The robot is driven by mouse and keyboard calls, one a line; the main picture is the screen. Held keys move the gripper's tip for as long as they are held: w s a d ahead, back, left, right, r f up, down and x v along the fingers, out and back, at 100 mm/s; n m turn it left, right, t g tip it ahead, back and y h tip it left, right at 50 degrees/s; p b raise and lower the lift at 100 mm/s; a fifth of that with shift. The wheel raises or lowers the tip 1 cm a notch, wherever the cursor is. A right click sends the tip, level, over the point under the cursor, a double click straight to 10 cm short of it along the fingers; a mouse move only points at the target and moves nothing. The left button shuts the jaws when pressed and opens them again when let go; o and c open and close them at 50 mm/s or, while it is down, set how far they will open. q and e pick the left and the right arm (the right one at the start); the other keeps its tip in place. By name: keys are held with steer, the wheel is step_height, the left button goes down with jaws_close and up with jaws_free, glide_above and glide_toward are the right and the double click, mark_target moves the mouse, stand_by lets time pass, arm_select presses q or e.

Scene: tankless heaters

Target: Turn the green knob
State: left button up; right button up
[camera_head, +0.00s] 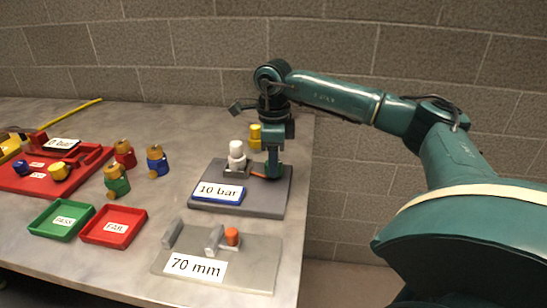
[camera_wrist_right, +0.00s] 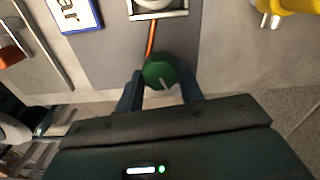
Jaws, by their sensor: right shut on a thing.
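In the head view my right gripper (camera_head: 273,170) points down at the right part of the board and hides most of the knob. My left gripper is not in view.
A white fitting (camera_head: 237,156) stands beside the gripper, with a yellow part (camera_head: 255,136) behind. The 70 mm board (camera_head: 255,271) lies in front. Green (camera_head: 45,230) and red (camera_head: 102,239) trays and several coloured fittings are at left. A brick wall is behind.

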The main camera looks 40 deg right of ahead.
steer(key=m+p, duration=0.2)
steer(key=m, duration=0.3)
steer(key=shift+r+m, duration=0.1)
steer(key=shift+m, duration=0.2)
steer(key=m+p, duration=0.1)
steer(key=m, duration=0.3)
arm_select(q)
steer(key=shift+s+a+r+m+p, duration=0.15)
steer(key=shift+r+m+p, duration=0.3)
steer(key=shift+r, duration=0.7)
arm_select(e)
steer(key=shift+m, duration=1)
steer(key=o, duration=1)
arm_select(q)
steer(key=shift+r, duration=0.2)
arm_select(e)
step_height(320, 180, up, 13)
